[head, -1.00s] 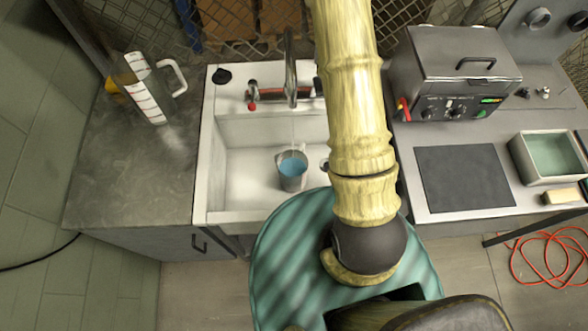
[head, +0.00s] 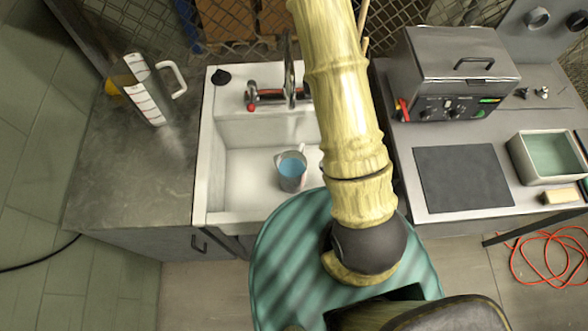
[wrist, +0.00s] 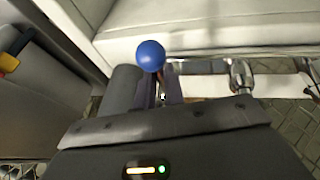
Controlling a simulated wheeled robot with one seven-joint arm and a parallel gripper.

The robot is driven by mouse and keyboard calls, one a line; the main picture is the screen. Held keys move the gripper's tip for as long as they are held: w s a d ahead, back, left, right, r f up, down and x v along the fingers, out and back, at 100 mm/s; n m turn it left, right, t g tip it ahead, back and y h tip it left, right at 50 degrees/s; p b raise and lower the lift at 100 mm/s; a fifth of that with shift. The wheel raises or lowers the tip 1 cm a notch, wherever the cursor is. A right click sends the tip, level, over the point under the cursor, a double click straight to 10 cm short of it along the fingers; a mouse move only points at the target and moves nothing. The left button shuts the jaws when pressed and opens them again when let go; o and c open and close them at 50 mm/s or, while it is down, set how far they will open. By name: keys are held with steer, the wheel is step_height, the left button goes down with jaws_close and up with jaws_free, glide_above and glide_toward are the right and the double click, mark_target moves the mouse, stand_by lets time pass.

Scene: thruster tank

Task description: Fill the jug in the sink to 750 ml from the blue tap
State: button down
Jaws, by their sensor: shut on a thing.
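The jug (head: 291,172) stands upright in the white sink (head: 240,218) in the head view, with blue liquid in it; its scale is too small to read. The tap (head: 290,72) has its spout above the jug, and a red knob (head: 251,107) sits at its left. I see no clear stream falling now. In the wrist view the blue tap knob (wrist: 150,55) shows just beyond my gripper (wrist: 166,92), which is shut on the blue tap's lever. My arm hides the blue tap and my gripper in the head view.
A black stopper (head: 222,77) lies on the sink's back corner. A grey heater box (head: 455,75) and a tub (head: 550,157) stand on the right bench. Wire mesh is behind the sink.

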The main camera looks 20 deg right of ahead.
steer(key=shift+w+a, duration=0.15)
steer(key=shift+a, duration=0.1)
steer(key=c, duration=1.4)
jaws_free()
steer(key=shift+d, duration=0.1)
steer(key=shift+r, duration=0.1)
steer(key=b+v, duration=0.1)
steer(key=v, duration=1.1)
